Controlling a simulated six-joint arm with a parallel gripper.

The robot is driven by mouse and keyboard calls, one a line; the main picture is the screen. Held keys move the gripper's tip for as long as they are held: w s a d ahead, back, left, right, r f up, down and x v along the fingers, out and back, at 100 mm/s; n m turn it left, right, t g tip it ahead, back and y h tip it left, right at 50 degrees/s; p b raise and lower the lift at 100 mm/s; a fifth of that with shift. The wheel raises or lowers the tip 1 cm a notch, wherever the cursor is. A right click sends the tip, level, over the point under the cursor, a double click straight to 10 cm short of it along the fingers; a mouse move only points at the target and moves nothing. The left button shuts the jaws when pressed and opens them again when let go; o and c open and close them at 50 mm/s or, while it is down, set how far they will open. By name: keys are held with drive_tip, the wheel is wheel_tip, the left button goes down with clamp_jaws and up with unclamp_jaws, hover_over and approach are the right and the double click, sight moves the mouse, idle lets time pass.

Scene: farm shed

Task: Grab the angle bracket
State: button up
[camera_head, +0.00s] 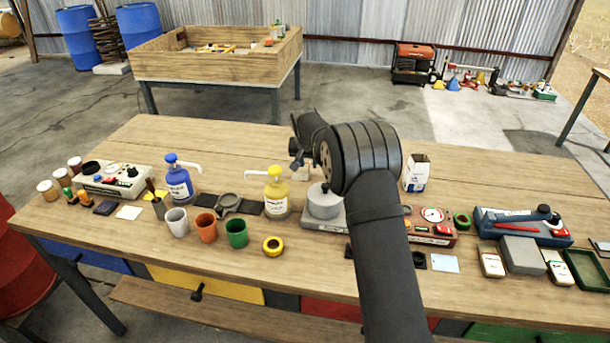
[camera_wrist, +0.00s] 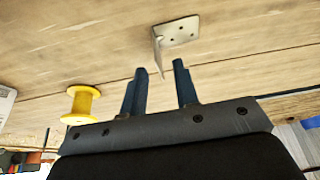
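The angle bracket (camera_wrist: 176,33) is a pale metal L-shaped piece with several dark holes in one flange. In the wrist view it rests on the wooden tabletop, with its other flange seen nearly edge-on. My gripper (camera_wrist: 160,67) is open, its two dark blue fingers apart with nothing between them. In that view the fingertips lie just below the bracket, and its edge-on flange falls between their lines. I cannot tell the exact distance.
A yellow spool (camera_wrist: 82,104) stands left of my fingers in the wrist view. In the head view, a yellow pump bottle (camera_head: 276,193), a white carton (camera_head: 415,175) and a grey pot (camera_head: 323,203) stand near my arm. The table's far strip (camera_head: 235,140) is fairly clear.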

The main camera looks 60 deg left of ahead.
drive_tip(key=x, duration=0.4)
clamp_jaws()
drive_tip(key=shift+r, duration=0.1)
